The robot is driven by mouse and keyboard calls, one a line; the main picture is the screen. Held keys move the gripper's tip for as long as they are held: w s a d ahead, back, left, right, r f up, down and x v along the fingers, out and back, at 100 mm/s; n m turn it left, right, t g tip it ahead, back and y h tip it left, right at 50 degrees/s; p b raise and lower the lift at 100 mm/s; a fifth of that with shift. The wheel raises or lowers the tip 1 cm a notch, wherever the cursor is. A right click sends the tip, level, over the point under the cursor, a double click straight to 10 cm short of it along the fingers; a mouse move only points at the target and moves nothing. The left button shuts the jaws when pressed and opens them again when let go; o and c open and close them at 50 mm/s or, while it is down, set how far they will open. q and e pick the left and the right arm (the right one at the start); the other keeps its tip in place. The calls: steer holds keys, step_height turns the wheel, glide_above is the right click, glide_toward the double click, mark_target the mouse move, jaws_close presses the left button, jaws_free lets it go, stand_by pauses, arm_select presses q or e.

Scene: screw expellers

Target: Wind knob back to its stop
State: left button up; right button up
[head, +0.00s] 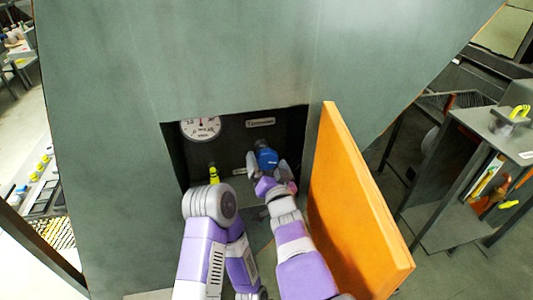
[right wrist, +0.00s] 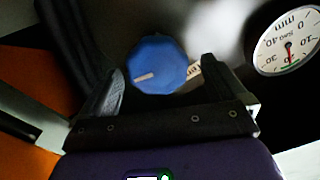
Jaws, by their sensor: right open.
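The blue knob (head: 266,157) sits in the dark recess of the grey-green machine, on its back panel. In the right wrist view the knob (right wrist: 157,62) is faceted, with a pale mark toward its lower left. My right gripper (head: 268,174) reaches into the recess at the knob. In the right wrist view its open fingers (right wrist: 163,78) stand on either side of the knob, with a visible gap at each side. My left gripper is not seen.
An orange door (head: 352,205) stands open right of the recess, close to my right arm. A yellow part (head: 214,174) and a label plate (head: 261,122) are in the recess. A grey stand (head: 463,165) is at the far right.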

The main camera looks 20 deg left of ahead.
steer(key=shift+x, duration=2.25)
steer(key=shift+d, duration=0.1)
steer(key=shift+c, duration=0.5)
steer(key=c, duration=0.9)
